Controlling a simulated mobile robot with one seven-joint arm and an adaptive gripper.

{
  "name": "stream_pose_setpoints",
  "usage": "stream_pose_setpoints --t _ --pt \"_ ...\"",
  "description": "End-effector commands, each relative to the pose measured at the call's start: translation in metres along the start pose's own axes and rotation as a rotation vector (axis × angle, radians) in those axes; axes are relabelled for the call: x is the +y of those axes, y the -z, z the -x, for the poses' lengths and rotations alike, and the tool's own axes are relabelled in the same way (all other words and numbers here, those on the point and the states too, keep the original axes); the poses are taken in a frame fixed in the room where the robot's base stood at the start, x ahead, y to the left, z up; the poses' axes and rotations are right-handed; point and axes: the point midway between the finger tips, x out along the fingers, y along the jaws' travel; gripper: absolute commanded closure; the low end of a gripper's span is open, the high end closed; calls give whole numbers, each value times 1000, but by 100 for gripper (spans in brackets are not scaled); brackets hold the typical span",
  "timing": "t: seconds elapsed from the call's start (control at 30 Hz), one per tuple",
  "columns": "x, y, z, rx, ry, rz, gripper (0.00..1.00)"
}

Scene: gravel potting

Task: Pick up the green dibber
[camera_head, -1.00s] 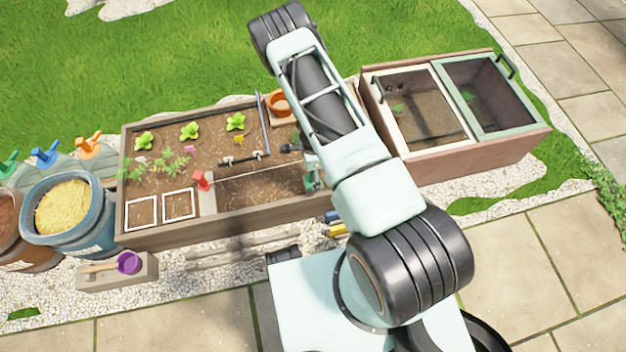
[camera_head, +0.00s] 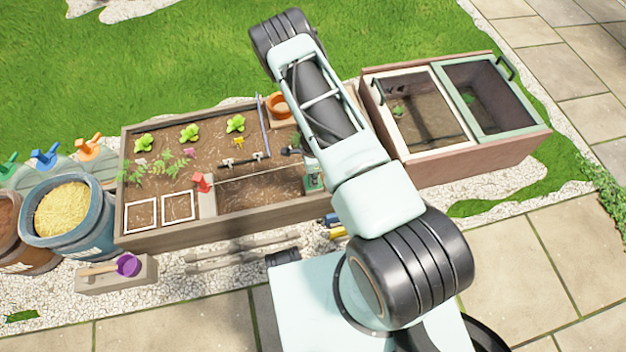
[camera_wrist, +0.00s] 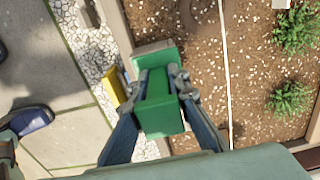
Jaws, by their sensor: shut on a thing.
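The green dibber (camera_wrist: 158,100) is in the middle of the wrist view, seen as a green block with a wider green end. My gripper (camera_wrist: 160,76) has its two fingers against opposite sides of it and is shut on it. It is by the wooden edge of the planting bed. In the head view a small green part (camera_head: 314,184) shows at the bed's right front. My arm hides most of the gripper there. The dibber's lower end is hidden, so I cannot tell whether it touches the surface below.
The planting bed (camera_head: 180,240) holds seedlings, white square frames and a red-handled tool (camera_head: 202,182). A yellow object (camera_wrist: 115,87) is just left of the dibber in the wrist view. A cold frame (camera_head: 450,165) stands right, a blue barrel (camera_head: 104,226) left.

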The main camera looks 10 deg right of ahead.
Motion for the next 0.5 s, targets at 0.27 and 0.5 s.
stream_pose_setpoints --t 0.27,0.5 --pt "6 0 1 -1 -10 0 100" --pt "2 0 46 -1 -5 0 100"
